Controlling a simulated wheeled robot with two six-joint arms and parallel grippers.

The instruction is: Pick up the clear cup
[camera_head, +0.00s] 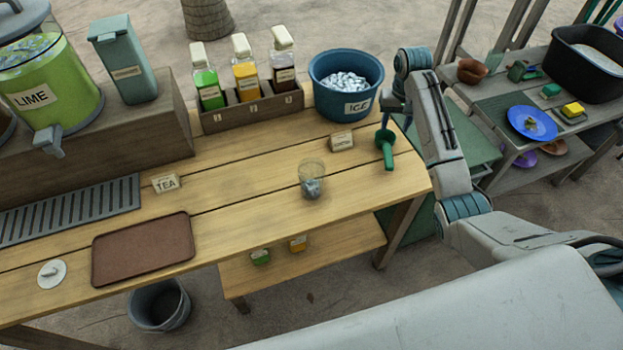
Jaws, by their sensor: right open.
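The clear cup (312,182) stands upright on the wooden table, right of its middle and near the front edge. Grey-blue pieces that look like ice lie in its bottom. My right gripper (388,112) is at the table's right end, beside the ice bucket, behind and to the right of the cup and well apart from it. It is open, and its fingers are partly hidden by the arm. A green scoop (386,150) is just in front of it; I cannot tell whether they touch. My left gripper is not in view.
The blue ice bucket (347,83) and a bottle rack (251,107) stand along the back. A small sign (341,141) is behind the cup. A brown tray (143,249) and a tea sign (166,183) are to the left. The table around the cup is clear.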

